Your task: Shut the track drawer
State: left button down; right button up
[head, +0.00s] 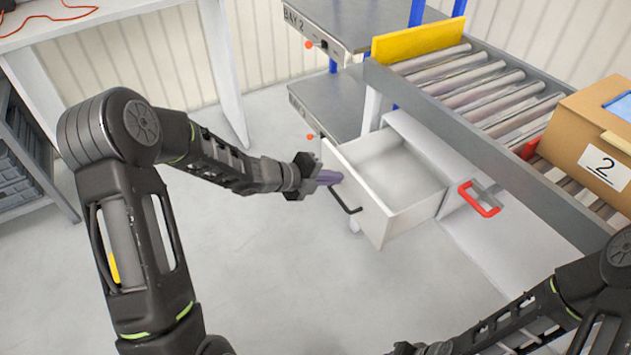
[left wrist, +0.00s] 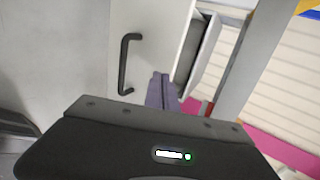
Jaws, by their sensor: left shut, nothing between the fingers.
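The track drawer (head: 371,216) is a white drawer under the roller conveyor. It stands pulled out, and its inside looks empty. Its front panel carries a black bar handle (head: 343,200). My left gripper (head: 334,177) is shut and empty at the outer side of the front panel, near the handle. In the left wrist view the closed fingers (left wrist: 161,82) overlap the drawer front (left wrist: 157,45), to the right of the handle (left wrist: 125,65). I cannot tell whether they touch it. My right gripper (head: 410,348) shows only partly at the bottom edge, and its fingers are unclear.
The roller conveyor (head: 480,85) runs above the drawer, with a cardboard box (head: 590,130) marked 2 and a yellow stop plate (head: 418,40). A red handle (head: 479,199) sits right of the drawer. A grey shelf unit (head: 330,105) stands behind. The floor in front is clear.

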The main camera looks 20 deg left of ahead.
pick_arm(q)
jog(key=shift+w+d, duration=0.65)
jog(key=shift+w, duration=0.1)
